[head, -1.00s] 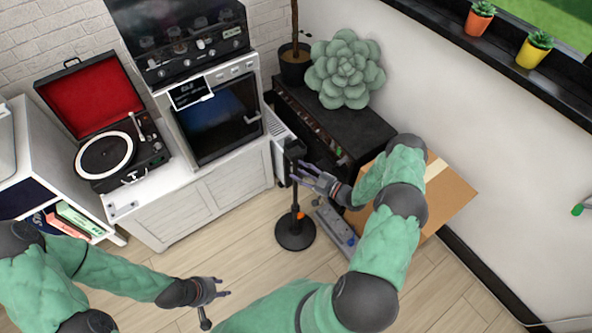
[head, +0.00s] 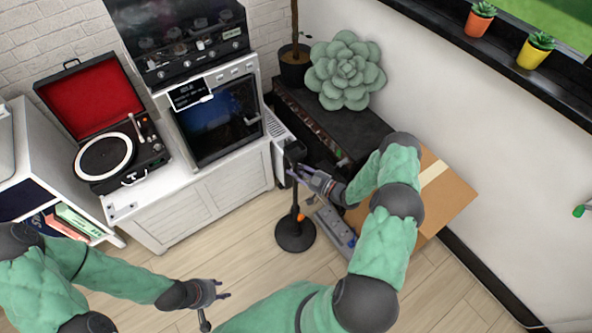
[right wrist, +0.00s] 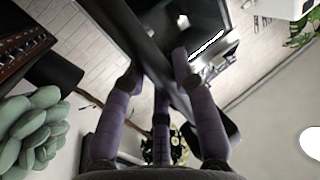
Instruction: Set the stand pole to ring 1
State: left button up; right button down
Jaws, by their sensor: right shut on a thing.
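The stand is a black pole (head: 295,196) on a round black base (head: 295,235), standing upright on the floor. An orange part (head: 301,217) shows low on the pole, and a dark head tops it. My right gripper (head: 299,173) is shut on the upper part of the pole. In the right wrist view the dark pole (right wrist: 152,62) runs diagonally between the purple fingers of my right gripper (right wrist: 160,85). Ring marks on the pole are too small to make out. My left gripper (head: 224,295) is at the lower left, away from the stand, its fingers apart and empty.
A white cabinet (head: 205,195) with a record player (head: 108,155) and a dark-screened machine (head: 215,115) stands left of the pole. A black cabinet with a succulent (head: 345,72) is behind. A cardboard box (head: 445,195) and grey strip (head: 335,228) lie right. Floor in front is clear.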

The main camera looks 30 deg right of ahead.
aim_at(296, 153)
notch_tip(296, 153, up, 10)
jog(key=p, duration=0.4)
jog(key=shift+w+r, duration=0.1)
jog(key=c, duration=1)
grip_release()
jog(key=shift+o, duration=0.2)
jog(key=shift+s+d, duration=0.15)
jog(key=shift+s, duration=0.15)
jog(key=v, duration=1.1)
jog(key=shift+s, duration=0.2)
jog(key=shift+d, duration=0.1)
